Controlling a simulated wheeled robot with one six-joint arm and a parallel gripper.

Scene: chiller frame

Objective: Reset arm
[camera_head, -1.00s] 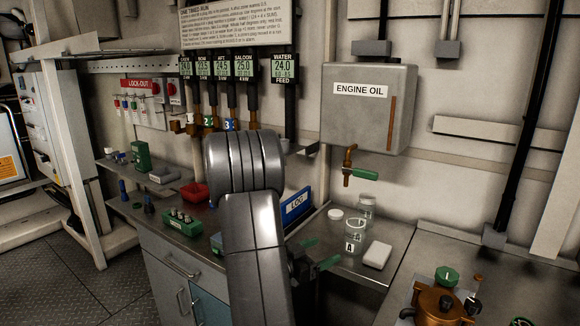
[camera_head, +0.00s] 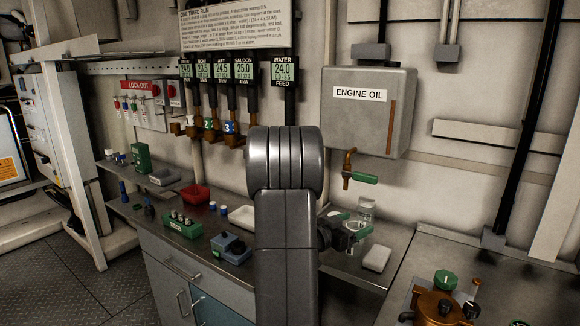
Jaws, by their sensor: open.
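My grey arm stands upright in the middle of the view. My gripper (camera_head: 352,225) shows to the right of the arm, with a dark body and green fingers spread apart. It is open and I see nothing held in it. It is over the metal bench, in front of the glass jars, one of which (camera_head: 367,208) shows just behind it. The arm hides part of the bench and the blue log box.
A white block (camera_head: 376,257) lies right of the gripper. The engine oil tank (camera_head: 368,110) with its green-handled tap (camera_head: 362,178) hangs above. A red tray (camera_head: 195,193), green rack (camera_head: 181,225) and blue device (camera_head: 231,247) sit left. A copper vessel (camera_head: 440,306) stands at right.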

